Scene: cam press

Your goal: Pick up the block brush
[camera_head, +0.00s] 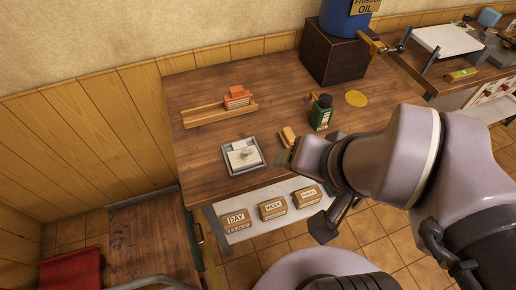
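A small tan block (289,134) lies on the wooden workbench (205,150), near its front edge and right of the grey tray. It looks like the block brush, but it is too small here to make out bristles. My arm reaches in from the right, and my gripper (288,158) is at its end, close in front of the tan block in the picture. I cannot tell its height above the bench. I see no thing held, and the fingers are too small and dark to tell whether they are apart.
A grey tray (257,167) holds a pale pad. A green bottle (321,115) and a yellow disc (356,98) are to the right. Orange blocks (237,96) sit by a wooden rail (205,117). A blue drum stands behind. Labelled boxes (272,209) are on a lower shelf.

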